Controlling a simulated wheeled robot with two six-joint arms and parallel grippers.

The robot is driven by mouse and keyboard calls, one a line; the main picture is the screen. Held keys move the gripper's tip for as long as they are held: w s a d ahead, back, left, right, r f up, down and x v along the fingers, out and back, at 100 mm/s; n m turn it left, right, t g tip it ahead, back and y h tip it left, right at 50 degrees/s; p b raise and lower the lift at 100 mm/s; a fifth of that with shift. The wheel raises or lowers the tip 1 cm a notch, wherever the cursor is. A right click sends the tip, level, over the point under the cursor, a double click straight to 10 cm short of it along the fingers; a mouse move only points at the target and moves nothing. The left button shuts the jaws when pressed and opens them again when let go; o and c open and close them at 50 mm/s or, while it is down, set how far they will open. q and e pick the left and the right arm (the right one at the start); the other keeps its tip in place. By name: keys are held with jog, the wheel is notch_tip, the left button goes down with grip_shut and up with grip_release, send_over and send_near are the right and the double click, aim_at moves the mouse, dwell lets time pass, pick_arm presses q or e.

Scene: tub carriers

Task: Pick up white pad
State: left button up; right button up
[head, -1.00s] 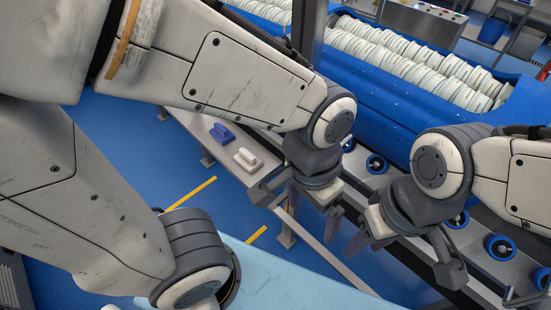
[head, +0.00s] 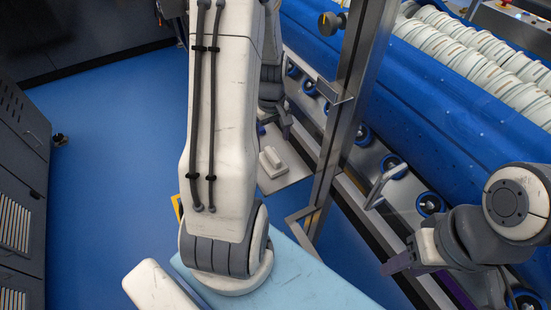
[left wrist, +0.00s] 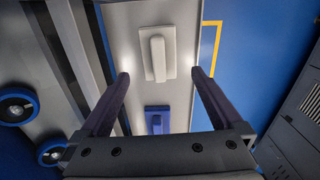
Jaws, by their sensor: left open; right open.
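The white pad (head: 272,163), a flat plate with a raised bar handle, lies on a grey metal shelf (head: 290,172). It also shows in the left wrist view (left wrist: 157,55), between and just beyond the fingertips. My left gripper (left wrist: 160,74) is open and empty, with one finger on each side of the pad's line. In the head view the left gripper (head: 274,124) is partly hidden behind my arm, just behind the pad. My right gripper (head: 425,270) is open at the lower right, far from the pad.
A blue pad (left wrist: 157,118) lies on the same shelf beside the white one. A metal post (head: 345,110) stands right of the shelf. A conveyor with blue wheels (head: 392,163) runs along the right. Blue floor (head: 110,140) is clear on the left.

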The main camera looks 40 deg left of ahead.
aim_at(273, 155)
pick_arm(q)
jog(key=f, duration=0.3)
jog(key=shift+w+d, duration=0.15)
jog(key=shift+d, duration=0.1)
notch_tip(273, 155, down, 5)
jog(key=shift+a+r+b, duration=0.1)
jog(key=shift+b, duration=0.2)
jog(key=shift+c, duration=0.3)
jog(key=c, duration=1.2)
notch_tip(273, 155, up, 10)
jog(key=shift+p, duration=0.6)
